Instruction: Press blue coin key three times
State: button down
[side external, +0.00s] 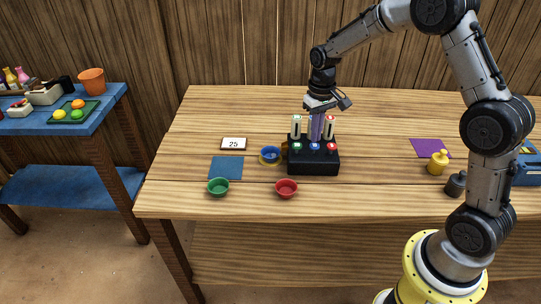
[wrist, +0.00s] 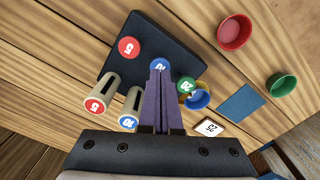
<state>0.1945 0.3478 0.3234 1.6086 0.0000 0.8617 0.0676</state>
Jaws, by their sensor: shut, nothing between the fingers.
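The black coin box (side external: 313,165) stands on the wooden table, with a row of green (side external: 297,147), blue (side external: 315,147) and red (side external: 331,147) keys. In the wrist view, the blue key (wrist: 160,65) lies between the red key (wrist: 129,47) and the green key (wrist: 186,86). My gripper (side external: 315,138) points down with its purple fingers shut and empty. Its tips (wrist: 159,70) are right at the blue key and partly cover it. I cannot tell whether they touch it. Pale coin tubes (side external: 297,127) rise behind the keys; the middle one is hidden by my fingers.
A blue-and-yellow bowl (side external: 270,155) sits close left of the box. A green bowl (side external: 218,187), a red bowl (side external: 286,188), a blue mat (side external: 226,167) and a "25" card (side external: 233,144) lie nearby. Yellow (side external: 438,163) and dark (side external: 456,184) weights stand at right.

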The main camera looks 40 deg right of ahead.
jog(key=shift+f, duration=0.15)
jog(key=shift+f, duration=1.15)
jog(key=shift+r, duration=1.35)
